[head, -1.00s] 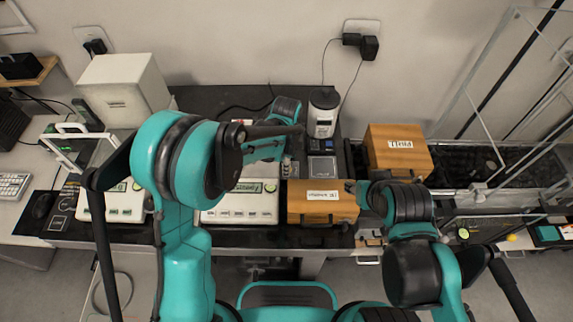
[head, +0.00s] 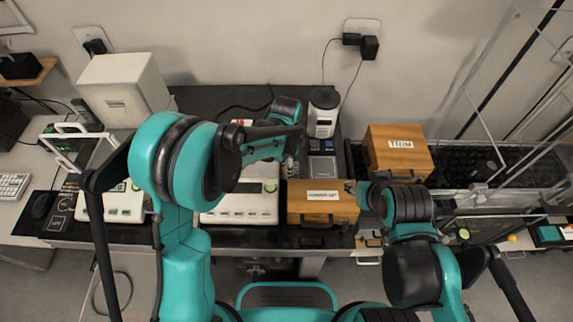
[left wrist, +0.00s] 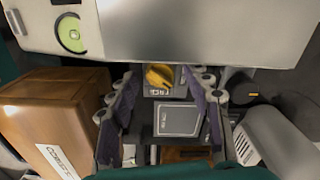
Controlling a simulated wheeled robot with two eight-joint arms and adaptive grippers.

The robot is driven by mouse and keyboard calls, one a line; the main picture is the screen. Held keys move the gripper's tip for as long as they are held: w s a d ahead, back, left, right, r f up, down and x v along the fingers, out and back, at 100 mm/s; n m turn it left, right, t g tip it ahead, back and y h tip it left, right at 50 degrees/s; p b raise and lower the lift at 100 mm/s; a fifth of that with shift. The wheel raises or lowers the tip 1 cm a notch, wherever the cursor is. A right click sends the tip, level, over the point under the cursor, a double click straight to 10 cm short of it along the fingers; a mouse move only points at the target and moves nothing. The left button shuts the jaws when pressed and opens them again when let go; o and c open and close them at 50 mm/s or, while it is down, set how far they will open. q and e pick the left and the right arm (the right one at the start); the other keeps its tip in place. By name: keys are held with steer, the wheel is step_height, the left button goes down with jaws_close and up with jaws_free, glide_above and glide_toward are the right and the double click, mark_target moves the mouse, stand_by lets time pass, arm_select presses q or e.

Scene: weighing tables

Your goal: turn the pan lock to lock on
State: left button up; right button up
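The pan lock is a yellow knob (left wrist: 159,75) on a small dark plate with a partly readable label, seen in the left wrist view. My left gripper (left wrist: 160,82) is open, its two dark fingers on either side of the knob with gaps visible; the knob's depth relative to the tips is hard to judge. A grey square plate (left wrist: 178,120) lies beside the knob, also between the fingers. In the head view my left gripper (head: 293,152) hides the knob. My right gripper (head: 357,189) is at the right end of a wooden box; its fingers are too small to read.
A labelled wooden box (head: 322,207) stands right of the white balance (head: 240,207). Another wooden box (head: 398,150) is farther right. A white-and-black device (head: 323,115) stands behind the left gripper. A clear-panelled enclosure fills the right side.

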arm_select(q)
step_height(320, 180, up, 12)
stand_by(0.6)
